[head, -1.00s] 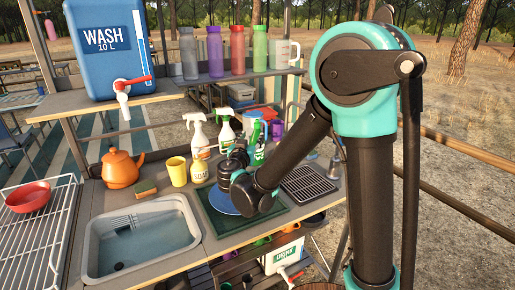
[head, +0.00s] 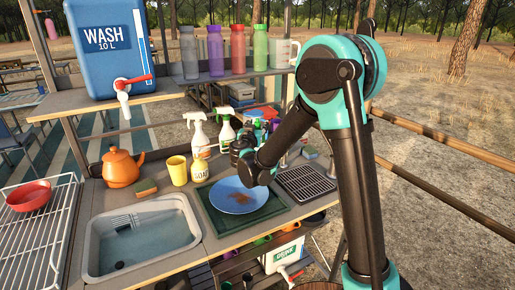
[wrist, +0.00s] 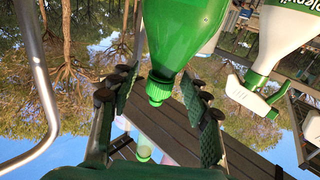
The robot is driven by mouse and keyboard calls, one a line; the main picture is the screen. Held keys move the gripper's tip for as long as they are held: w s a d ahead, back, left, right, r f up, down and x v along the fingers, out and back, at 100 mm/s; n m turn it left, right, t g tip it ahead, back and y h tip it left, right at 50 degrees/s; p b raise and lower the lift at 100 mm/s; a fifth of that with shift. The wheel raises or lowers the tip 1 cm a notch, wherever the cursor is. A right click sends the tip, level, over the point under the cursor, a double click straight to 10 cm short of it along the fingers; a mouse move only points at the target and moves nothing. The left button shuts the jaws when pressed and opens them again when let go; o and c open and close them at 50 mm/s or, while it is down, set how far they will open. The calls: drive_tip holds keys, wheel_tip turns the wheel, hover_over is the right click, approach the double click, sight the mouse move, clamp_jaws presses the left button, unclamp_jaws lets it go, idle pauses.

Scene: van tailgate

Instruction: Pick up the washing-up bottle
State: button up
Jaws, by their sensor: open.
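The washing-up bottle (wrist: 185,35) is a green squeeze bottle with a green cap (wrist: 159,92). It shows upside down in the wrist view, at top centre. My gripper (wrist: 158,80) is open, with one finger on each side of the cap end. The fingers look apart from the bottle, and I cannot tell how deep it sits between them. In the head view my gripper is beyond the blue plate (head: 237,196), mostly hidden by my own wrist. The bottle there is largely hidden behind my arm.
A shelf (head: 225,78) with several bottles is behind.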

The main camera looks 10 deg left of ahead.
clamp_jaws()
idle(0.3)
idle(0.3)
